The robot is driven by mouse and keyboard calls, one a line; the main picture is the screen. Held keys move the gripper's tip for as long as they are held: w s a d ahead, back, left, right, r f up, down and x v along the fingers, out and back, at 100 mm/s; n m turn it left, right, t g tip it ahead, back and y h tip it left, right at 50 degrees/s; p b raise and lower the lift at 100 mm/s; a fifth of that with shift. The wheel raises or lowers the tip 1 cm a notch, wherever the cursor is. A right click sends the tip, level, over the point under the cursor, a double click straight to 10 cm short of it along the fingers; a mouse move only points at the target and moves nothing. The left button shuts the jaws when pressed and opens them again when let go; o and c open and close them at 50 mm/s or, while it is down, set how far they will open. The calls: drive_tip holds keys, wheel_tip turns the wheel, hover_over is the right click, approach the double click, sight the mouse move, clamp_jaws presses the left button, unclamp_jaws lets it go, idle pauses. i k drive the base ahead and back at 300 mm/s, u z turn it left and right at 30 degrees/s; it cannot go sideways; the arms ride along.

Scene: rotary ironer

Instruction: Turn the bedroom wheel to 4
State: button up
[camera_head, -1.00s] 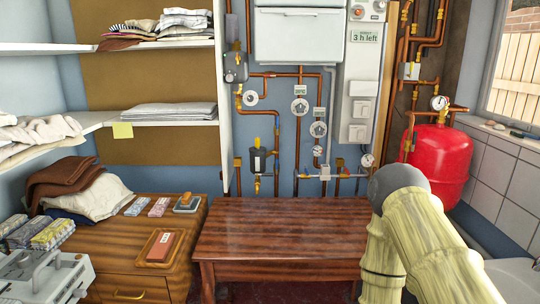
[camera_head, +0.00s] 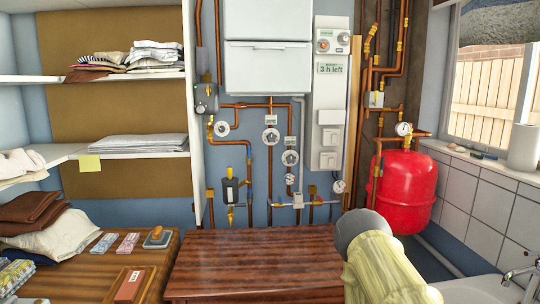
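Two round, pale wheels with dark markings sit on the copper pipework of the blue wall in the head view: an upper wheel (camera_head: 271,136) and a lower wheel (camera_head: 290,158). A small label hangs above each, too small to read. Which one is the bedroom wheel, and the number it is set to, I cannot tell. My arm, in a pale yellow cover with a grey joint, rises at the lower right, in front of the table and clear of the wheels. My gripper is out of view.
A wooden table (camera_head: 235,250) stands below the pipes. A white boiler (camera_head: 268,70) hangs above, beside a control panel (camera_head: 329,100). A red tank (camera_head: 403,190) is to the right. Shelves with linen and a wooden cabinet (camera_head: 150,262) fill the left. A sink is at lower right.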

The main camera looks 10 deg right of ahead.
sight(271, 137)
drive_tip(key=k, duration=0.65)
drive_tip(key=u, duration=0.6)
drive_tip(key=i, duration=1.6)
drive_tip(key=z, duration=0.25)
